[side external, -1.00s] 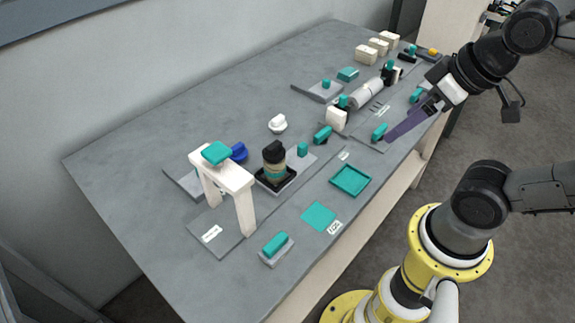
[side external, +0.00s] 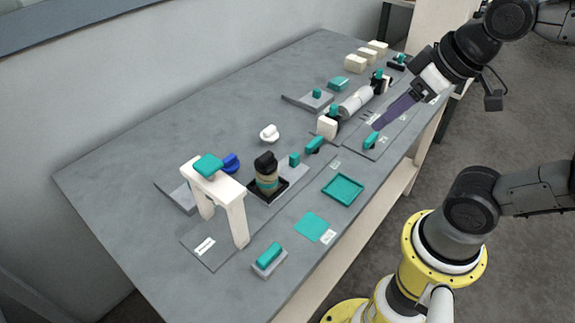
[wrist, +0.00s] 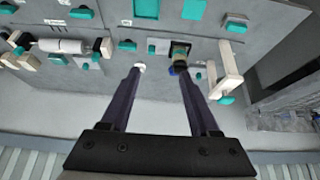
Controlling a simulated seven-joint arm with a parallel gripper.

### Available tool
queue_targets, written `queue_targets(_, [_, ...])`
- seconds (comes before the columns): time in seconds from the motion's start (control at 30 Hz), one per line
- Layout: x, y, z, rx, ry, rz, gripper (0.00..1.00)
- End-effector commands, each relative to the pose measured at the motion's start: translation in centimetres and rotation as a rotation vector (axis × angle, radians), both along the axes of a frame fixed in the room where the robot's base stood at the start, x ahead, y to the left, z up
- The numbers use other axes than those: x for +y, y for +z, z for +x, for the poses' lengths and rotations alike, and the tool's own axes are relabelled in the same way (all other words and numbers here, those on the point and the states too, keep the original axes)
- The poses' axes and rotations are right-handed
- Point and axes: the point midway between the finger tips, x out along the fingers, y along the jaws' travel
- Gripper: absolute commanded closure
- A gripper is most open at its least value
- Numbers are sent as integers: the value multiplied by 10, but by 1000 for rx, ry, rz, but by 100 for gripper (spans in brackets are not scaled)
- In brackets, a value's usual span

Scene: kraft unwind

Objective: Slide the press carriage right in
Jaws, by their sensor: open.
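The white press arch (side external: 236,216) with a teal top pad (side external: 208,165) stands at the near left of the table in the side view. The carriage appears to be the black tray (side external: 281,189) beside the arch, holding a banded stack with a black knob (side external: 265,163). A small teal block (side external: 294,159) stands just behind it. In the wrist view the stack (wrist: 180,52) lies near the right fingertip, with the arch (wrist: 230,72) further right. My gripper (side external: 378,126) is open and empty, high over the table, well right of the press. Its two purple fingers (wrist: 159,71) are spread apart.
A white roller (side external: 357,100) between stands lies at the table's far right. A white knob (side external: 269,133), a blue knob (side external: 231,162), a teal tray (side external: 343,189), a teal square (side external: 312,226) and a teal-handled block (side external: 268,256) surround the press. The table's left end is clear.

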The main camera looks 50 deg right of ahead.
Motion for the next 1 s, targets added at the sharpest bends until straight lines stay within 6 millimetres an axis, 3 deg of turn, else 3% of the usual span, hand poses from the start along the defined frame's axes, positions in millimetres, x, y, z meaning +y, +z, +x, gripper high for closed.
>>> queue_targets(0.2, [-3,18,62,80,6,-8,38])
queue_targets(0.37, [-6,11,114,164,5,-11,38])
queue_targets(0.57, [-13,-22,175,285,-1,-9,38])
queue_targets(0.7, [-18,-58,209,374,-5,-5,38])
queue_targets(0.83, [-22,-92,226,446,-11,-1,38])
queue_targets(1.0, [-24,-120,228,510,-16,4,38])
